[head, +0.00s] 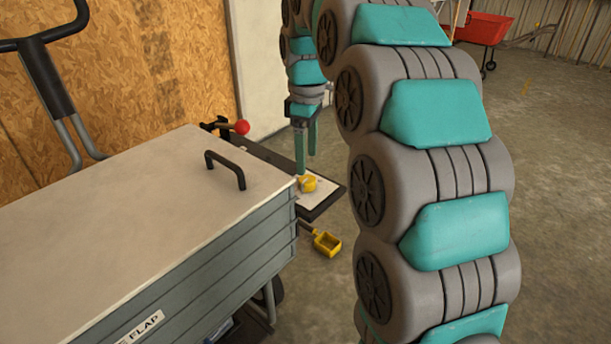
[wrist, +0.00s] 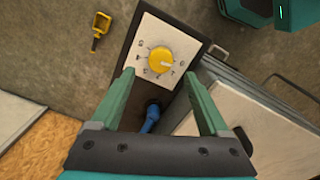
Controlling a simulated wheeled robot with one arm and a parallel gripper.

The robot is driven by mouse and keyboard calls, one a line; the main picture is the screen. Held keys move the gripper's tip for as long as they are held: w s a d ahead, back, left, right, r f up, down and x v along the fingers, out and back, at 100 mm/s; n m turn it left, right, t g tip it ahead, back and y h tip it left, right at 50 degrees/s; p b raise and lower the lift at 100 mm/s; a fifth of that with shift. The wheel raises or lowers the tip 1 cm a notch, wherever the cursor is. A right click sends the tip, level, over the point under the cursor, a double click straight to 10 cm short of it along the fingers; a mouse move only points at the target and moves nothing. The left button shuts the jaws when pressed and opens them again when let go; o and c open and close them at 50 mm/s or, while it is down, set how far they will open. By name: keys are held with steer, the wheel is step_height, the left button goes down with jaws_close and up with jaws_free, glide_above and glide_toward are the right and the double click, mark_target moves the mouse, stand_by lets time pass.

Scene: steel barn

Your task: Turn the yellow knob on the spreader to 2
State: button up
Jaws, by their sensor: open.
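The yellow knob (wrist: 161,60) sits on a white dial plate with marks around it, on the spreader (head: 180,190). The marks are too small to read surely. In the wrist view the knob's pointer is toward the right. The knob also shows in the head view (head: 307,183), just beyond the spreader's lid. My gripper (wrist: 158,95) is open and empty, pointing down over the dial plate. In the wrist view its fingers lie below the knob, one to each side, apart from it. In the head view my gripper (head: 306,155) is above and close to the knob.
A yellow scoop (head: 327,242) is beside the spreader, low at its right side. A red-ball lever (head: 241,127) stands behind the lid. A black handle (head: 226,168) rises from the lid. A red wheelbarrow (head: 484,28) is far off. Concrete floor to the right is clear.

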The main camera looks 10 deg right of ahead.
mark_target(307, 178)
step_height(307, 178, down, 6)
steer(key=shift+r, duration=0.1)
jaws_close()
stand_by(0.8)
